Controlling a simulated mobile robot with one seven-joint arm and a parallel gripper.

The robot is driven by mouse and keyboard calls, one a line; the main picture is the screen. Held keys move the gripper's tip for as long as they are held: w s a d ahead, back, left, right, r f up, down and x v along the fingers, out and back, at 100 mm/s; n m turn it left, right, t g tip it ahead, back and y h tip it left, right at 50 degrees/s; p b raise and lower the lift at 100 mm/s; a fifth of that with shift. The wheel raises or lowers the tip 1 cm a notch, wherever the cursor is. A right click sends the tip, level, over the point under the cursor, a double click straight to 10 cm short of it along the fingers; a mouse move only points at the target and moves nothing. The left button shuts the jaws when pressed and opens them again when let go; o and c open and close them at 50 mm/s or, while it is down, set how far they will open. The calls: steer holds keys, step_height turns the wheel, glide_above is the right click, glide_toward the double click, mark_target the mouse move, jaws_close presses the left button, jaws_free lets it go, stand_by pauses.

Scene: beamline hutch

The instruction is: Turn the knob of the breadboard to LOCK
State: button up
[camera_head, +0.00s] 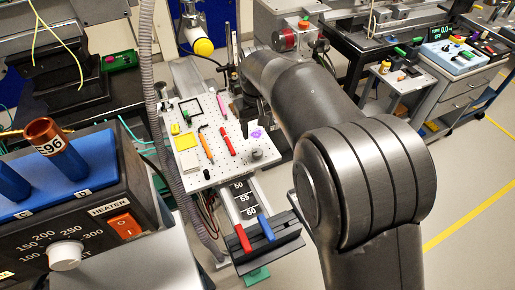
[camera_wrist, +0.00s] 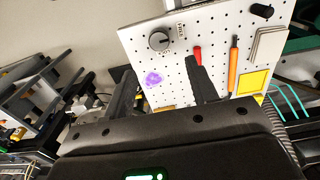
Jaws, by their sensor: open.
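The white perforated breadboard (camera_head: 188,178) lies left of my arm in the head view. Its dark round knob (camera_head: 257,155) is near the front right corner. In the wrist view the knob (camera_wrist: 159,41) sits at the board's upper left, with small lettering beside it too small to read surely; its setting is unclear. My gripper (camera_wrist: 160,84) shows two dark fingers set apart with nothing between them. The fingers are below the knob in the picture and not touching it. In the head view my arm mostly hides the gripper.
A heater box (camera_head: 120,222) stands at front left. A grey hose (camera_head: 151,80) runs along the board's left side.

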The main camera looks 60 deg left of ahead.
mark_target(257, 152)
step_height(257, 152, down, 10)
steer(key=shift+r, duration=0.1)
steer(key=shift+c, duration=0.5)
steer(key=c, duration=0.9)
